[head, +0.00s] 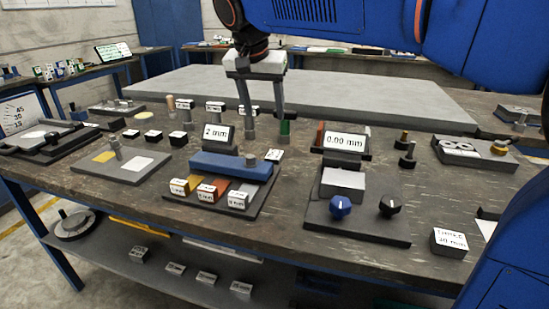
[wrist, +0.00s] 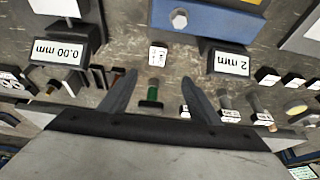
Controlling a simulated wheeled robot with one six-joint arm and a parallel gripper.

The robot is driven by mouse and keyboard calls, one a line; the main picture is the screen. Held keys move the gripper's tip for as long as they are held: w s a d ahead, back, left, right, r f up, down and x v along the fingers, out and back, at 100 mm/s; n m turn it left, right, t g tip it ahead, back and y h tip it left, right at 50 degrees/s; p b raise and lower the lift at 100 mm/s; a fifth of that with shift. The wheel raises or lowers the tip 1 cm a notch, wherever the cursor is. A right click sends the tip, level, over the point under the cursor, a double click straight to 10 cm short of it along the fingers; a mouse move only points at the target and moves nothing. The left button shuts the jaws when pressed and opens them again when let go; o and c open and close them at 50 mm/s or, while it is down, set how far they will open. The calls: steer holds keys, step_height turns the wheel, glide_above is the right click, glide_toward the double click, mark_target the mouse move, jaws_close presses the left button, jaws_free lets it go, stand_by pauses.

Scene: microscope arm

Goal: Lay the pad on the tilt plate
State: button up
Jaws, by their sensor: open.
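My gripper (head: 266,128) is open above the middle of the bench, fingers pointing down, holding nothing. In the wrist view its fingertips (wrist: 158,80) stand apart on either side of a green peg (wrist: 153,92); I cannot tell the height between them. A low dark stand (head: 52,143) beside a 15-30-45 angle chart (head: 22,112) at the far left looks like the tilt plate; a white patch shows on it. Which piece is the pad is unclear.
Small labelled blocks and pegs stand around. A large grey slab (head: 400,98) lies behind.

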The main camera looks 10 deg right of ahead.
glide_toward(274, 154)
steer(key=x, duration=0.2)
steer(key=shift+w+a+f, duration=0.15)
steer(key=shift+w+f, duration=0.05)
steer(key=shift+f, duration=0.1)
steer(key=shift+d+x, duration=0.1)
steer(key=shift+x, duration=1.25)
steer(key=shift+d+x, duration=0.15)
steer(key=shift+x, duration=1.2)
steer(key=shift+s, duration=0.1)
jaws_close()
